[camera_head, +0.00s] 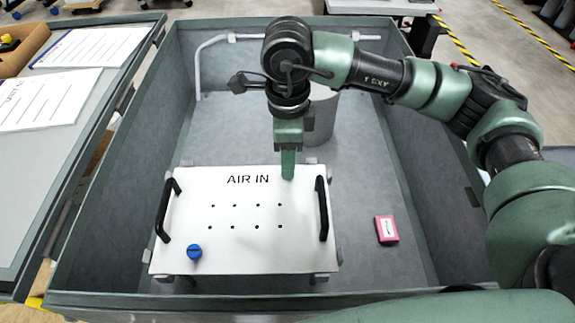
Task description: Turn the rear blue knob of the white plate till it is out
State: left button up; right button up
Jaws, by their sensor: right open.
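The white plate (250,258), marked AIR IN, lies in the front left of a grey bin. A blue knob (194,252) sits at its front left corner. No rear blue knob shows; the plate's rear right area is partly covered by my right gripper (288,177). That gripper points straight down over the plate's rear edge, right of the lettering. Its fingers are seen nearly edge-on, and it is open. I cannot tell whether the fingertips touch the plate or surround anything. My left gripper is not in view.
Black handles (322,209) stand up at the plate's left and right sides. A grey cylinder (322,118) stands behind my gripper. A pink box (386,229) lies on the bin floor to the right. High bin walls (421,170) surround the area.

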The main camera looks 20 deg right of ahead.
jog(key=shift+r+b, duration=0.4)
jog(key=shift+r, duration=1.85)
